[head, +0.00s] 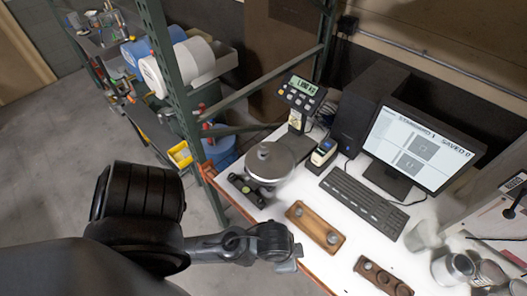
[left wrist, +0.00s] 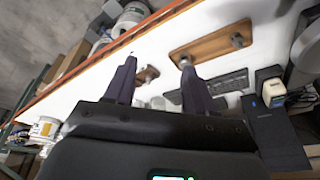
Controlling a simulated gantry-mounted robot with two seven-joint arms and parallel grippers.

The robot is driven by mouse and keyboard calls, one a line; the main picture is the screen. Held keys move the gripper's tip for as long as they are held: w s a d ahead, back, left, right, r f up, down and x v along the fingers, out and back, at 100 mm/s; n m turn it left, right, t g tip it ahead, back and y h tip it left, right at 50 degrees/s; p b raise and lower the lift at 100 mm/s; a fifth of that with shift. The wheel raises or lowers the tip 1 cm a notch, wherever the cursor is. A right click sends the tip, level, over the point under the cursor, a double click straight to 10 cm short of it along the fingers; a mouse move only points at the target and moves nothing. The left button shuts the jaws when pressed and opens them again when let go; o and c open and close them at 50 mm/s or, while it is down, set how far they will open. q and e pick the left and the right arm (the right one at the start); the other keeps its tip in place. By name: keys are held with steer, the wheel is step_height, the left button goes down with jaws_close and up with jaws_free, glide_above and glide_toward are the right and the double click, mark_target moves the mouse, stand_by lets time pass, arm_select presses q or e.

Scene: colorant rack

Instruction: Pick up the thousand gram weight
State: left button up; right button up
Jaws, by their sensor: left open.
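A wooden block (head: 316,227) on the white bench holds two grey metal weights, a nearer one (head: 333,238) and a farther one (head: 299,212). I cannot read which is the thousand gram weight. A small grey knob-shaped piece (head: 264,152) sits on the round scale pan (head: 275,166). My left gripper (head: 289,260) is at the bench's front edge, below the block in the head view. In the left wrist view it is open (left wrist: 158,62); a wooden block (left wrist: 212,42) with weights shows by its right fingertip. Nothing is seen held. My right gripper is out of view.
A second, darker wooden block (head: 383,277) with weights lies to the right. Behind are a keyboard (head: 363,203), monitor (head: 418,148), label printer (head: 323,153) and scale display (head: 303,94). Metal cans (head: 453,268) stand at the right. A green shelf post (head: 166,75) rises at the left.

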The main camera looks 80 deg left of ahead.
arm_select(q)
steer(key=o, duration=0.6)
steer(key=shift+w, duration=0.1)
